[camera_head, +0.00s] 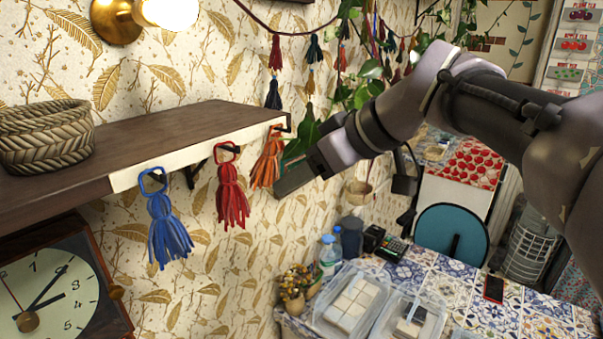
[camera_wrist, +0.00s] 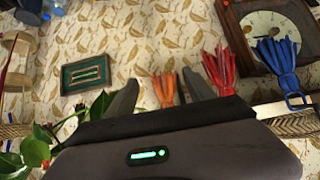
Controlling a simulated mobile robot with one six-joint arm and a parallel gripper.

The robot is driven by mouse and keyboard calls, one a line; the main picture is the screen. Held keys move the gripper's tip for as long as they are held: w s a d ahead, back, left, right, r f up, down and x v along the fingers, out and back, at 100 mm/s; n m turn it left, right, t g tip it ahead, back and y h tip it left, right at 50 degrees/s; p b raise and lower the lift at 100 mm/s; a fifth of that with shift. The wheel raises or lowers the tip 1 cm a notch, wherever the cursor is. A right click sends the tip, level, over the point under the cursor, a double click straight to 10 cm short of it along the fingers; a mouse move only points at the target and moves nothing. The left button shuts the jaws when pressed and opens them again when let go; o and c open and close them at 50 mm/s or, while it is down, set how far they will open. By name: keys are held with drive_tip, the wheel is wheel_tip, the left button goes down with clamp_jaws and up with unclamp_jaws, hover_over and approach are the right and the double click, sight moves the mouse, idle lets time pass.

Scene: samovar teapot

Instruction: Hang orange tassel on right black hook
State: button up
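The orange tassel (camera_head: 267,163) hangs at the right end of the shelf's pale front edge. A small black hook (camera_head: 287,122) shows at its top; I cannot tell whether the loop is fully over it. My gripper (camera_head: 284,174) is beside and below the tassel's right side. In the wrist view my gripper (camera_wrist: 161,77) is open. The orange tassel (camera_wrist: 163,90) shows between its two fingers, with a visible gap on each side. The tassel's upper part is hidden there by the gripper body.
A red tassel (camera_head: 231,195) and a blue tassel (camera_head: 165,222) hang left of the orange one on the shelf (camera_head: 150,140). A woven basket (camera_head: 46,138) sits on the shelf. A clock (camera_head: 60,290) is below. Green leaves (camera_head: 300,137) hang close to my gripper.

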drive_tip(key=p+v, duration=0.8)
drive_tip(key=v, duration=0.9)
drive_tip(key=s+f+m+h+b, duration=0.2)
drive_tip(key=s+f+m+b, duration=0.3)
drive_tip(key=f, duration=1.1)
drive_tip(key=s+f+m+h+b, duration=0.2)
drive_tip(key=s+f+m+b, duration=0.3)
drive_tip(key=f+b, duration=0.6)
drive_tip(key=s+f+m+h+b, duration=0.1)
drive_tip(key=s+f+m+b, duration=0.3)
drive_tip(key=f, duration=1.7)
drive_tip(key=s+b, duration=0.1)
drive_tip(key=b, duration=0.4)
drive_tip(key=shift+a+f+m+h, duration=0.2)
drive_tip(key=shift+a+m+h, duration=0.1)
drive_tip(key=shift+m+h, duration=0.1)
drive_tip(key=shift+a, duration=0.1)
